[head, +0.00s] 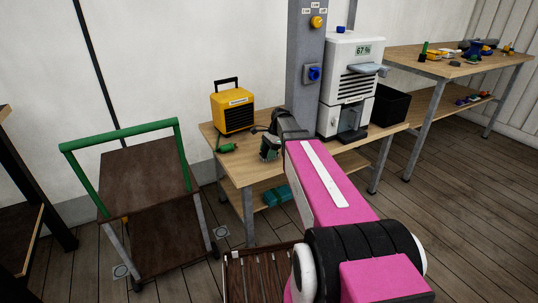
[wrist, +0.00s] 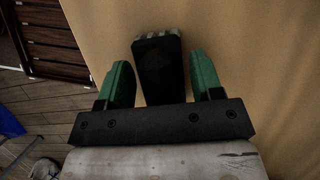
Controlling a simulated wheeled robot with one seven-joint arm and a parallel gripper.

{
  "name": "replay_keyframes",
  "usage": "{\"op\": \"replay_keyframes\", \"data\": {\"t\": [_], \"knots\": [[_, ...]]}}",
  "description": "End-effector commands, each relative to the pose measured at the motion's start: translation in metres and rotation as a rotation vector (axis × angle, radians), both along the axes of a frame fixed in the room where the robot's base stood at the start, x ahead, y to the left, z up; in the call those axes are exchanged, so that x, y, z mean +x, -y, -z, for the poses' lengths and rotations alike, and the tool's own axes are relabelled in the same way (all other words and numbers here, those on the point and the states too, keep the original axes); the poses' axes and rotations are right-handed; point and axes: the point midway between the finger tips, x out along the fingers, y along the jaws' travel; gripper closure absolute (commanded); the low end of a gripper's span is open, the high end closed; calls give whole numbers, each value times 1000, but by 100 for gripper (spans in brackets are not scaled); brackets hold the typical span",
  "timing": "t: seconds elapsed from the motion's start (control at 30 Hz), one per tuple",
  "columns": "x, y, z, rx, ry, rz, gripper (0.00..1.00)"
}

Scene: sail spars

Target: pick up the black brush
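The black brush (wrist: 158,70) shows in the wrist view as a dark block with a pale, ridged far end. It lies on a light wooden surface. My gripper (wrist: 160,82) has its two green fingers on either side of it, with a narrow gap showing at each side, so it looks open around the brush. In the head view my gripper (head: 269,148) is low over the left part of the wooden workbench (head: 240,172). I cannot clearly make out the brush there, as my gripper and arm cover that spot.
A yellow heater-like box (head: 232,108) and a small green tool (head: 227,148) are near my gripper. A white machine (head: 350,80) and a black bin (head: 389,105) stand to the right. A green-handled cart (head: 148,170) is at the left. A grey post (head: 305,60) rises behind my arm.

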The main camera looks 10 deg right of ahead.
Motion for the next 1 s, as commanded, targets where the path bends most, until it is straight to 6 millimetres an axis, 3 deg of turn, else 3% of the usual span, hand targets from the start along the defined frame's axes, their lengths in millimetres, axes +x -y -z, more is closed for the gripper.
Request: {"op": "replay_keyframes", "data": {"t": [0.03,0.1,0.57,0.83,1.0], "knots": [[0,0,0,0,0,0,56],[0,0,0,0,0,0,71],[0,0,-7,0,0,0,71],[0,0,-43,0,2,1,71],[-27,-35,-66,0,2,-4,71]]}}
